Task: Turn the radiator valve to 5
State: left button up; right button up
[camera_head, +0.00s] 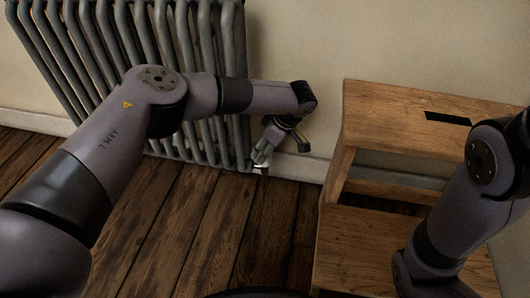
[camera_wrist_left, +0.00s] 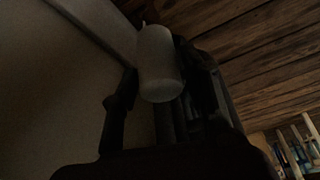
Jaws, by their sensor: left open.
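The radiator valve (camera_head: 261,156) is a small pale knob low at the right end of the grey radiator (camera_head: 205,80), near the floor. In the left wrist view the valve (camera_wrist_left: 158,65) is a whitish cylinder between the fingers of my left gripper (camera_wrist_left: 160,88). One dark finger is on each side of it. The fingers are open; the dim picture does not show whether either touches the knob. In the head view my left gripper (camera_head: 281,136) is just above and right of the valve. I cannot read any number on the knob.
A wooden step stool (camera_head: 395,125) stands right of the valve against the wall, with a dark slot in its top. My right arm reaches over it; its gripper is out of the picture. The wooden floor (camera_head: 210,225) in front of the radiator is clear.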

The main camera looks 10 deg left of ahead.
pick_arm(q)
jog(key=shift+a+f, duration=0.1)
jog(key=c, duration=0.9)
jog(key=shift+o, duration=0.2)
jog(key=shift+n+p, duration=0.4)
jog(key=shift+n, duration=0.3)
jog(key=o, duration=0.9)
jog(key=shift+c, duration=0.2)
jog(key=w+v, duration=0.1)
jog(key=v, duration=1.1)
jog(key=shift+s+g, duration=0.25)
jog(key=shift+g, duration=0.05)
